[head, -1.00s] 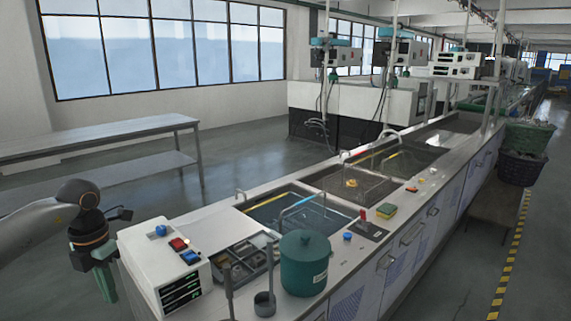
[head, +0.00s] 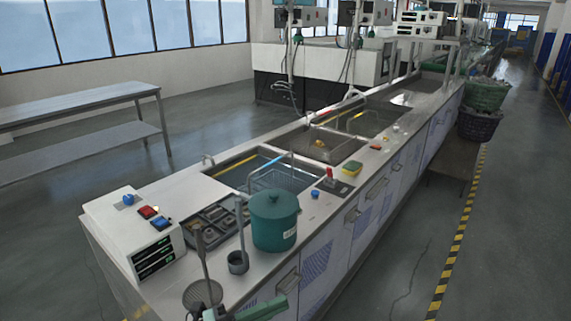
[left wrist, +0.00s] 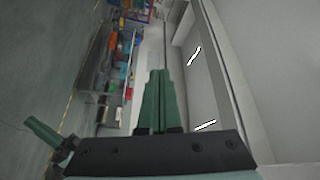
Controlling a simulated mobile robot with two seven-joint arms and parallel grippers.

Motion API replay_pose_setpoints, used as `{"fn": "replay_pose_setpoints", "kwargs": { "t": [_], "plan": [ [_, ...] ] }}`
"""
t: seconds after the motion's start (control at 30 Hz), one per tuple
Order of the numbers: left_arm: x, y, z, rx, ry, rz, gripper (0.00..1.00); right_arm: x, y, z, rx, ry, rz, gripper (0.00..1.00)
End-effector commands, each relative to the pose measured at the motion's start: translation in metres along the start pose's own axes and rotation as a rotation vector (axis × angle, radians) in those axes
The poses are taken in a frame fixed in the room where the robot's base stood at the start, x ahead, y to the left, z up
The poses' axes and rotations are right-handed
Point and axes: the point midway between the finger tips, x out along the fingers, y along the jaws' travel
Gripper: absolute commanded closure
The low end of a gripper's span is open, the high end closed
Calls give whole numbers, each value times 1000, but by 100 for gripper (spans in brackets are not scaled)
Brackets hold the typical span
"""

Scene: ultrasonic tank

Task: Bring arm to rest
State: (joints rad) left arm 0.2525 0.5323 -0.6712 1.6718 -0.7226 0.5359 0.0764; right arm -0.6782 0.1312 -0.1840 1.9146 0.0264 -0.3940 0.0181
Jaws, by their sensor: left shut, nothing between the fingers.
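My left gripper (head: 264,309) shows only in part at the bottom edge of the head view, as a green finger piece in front of the bench's near end. In the left wrist view its two green fingers (left wrist: 158,102) are together, with nothing between them. A green and black piece (left wrist: 47,135) shows at the lower left of that view; I cannot tell which part of me it is. My right gripper cannot be made out in the head view. The rest of my left arm is out of the head view.
The bench carries a white control box (head: 128,235), a teal lidded pot (head: 273,222), a grey parts tray (head: 204,237) and a sunken tank with a wire basket (head: 284,180). A steel table (head: 80,104) stands at the left.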

Motion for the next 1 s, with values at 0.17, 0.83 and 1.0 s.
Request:
{"fn": "replay_pose_setpoints", "kwargs": {
  "t": [0.17, 0.83, 1.0],
  "plan": [
    [-31, 30, 25, -391, -323, -197, 100, 0, 0, 0, 0, -1, 0, 100],
    [-229, 241, -15, -1421, -1264, -317, 100, 0, 0, 1, 0, -2, 0, 100],
    [-230, 242, -15, -1424, -1268, -315, 100, 0, 0, 1, 0, -2, 0, 100]
  ]
}}
